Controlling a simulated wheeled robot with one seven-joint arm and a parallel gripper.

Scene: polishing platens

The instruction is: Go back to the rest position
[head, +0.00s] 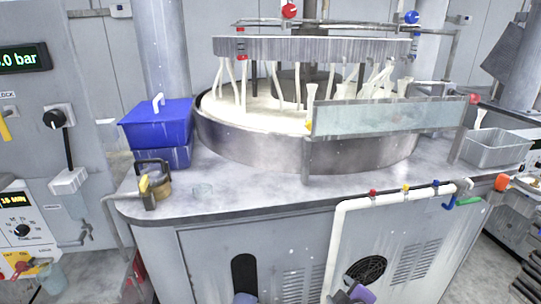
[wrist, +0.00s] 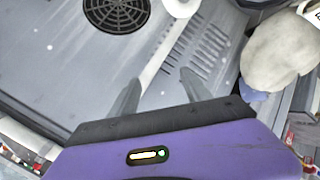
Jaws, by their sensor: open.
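My gripper (wrist: 160,88) shows in the wrist view with its purple body and dark bar at the bottom. Its two grey fingers stand apart with nothing between them. Behind the gap is the grey front panel (wrist: 70,60) of the machine, with a round black fan grille (wrist: 115,12) above and left of the fingers. In the head view only small purple parts of my arm show at the bottom edge, low in front of the cabinet (head: 215,250). My fingertips cannot be made out there.
The polishing machine's round basin (head: 270,150) stands on the cabinet top. A blue lidded box (head: 155,125) and a brass padlock-like piece (head: 155,188) are at its left, a metal tray (head: 495,150) at its right. A white pipe (head: 338,235) runs down the cabinet front.

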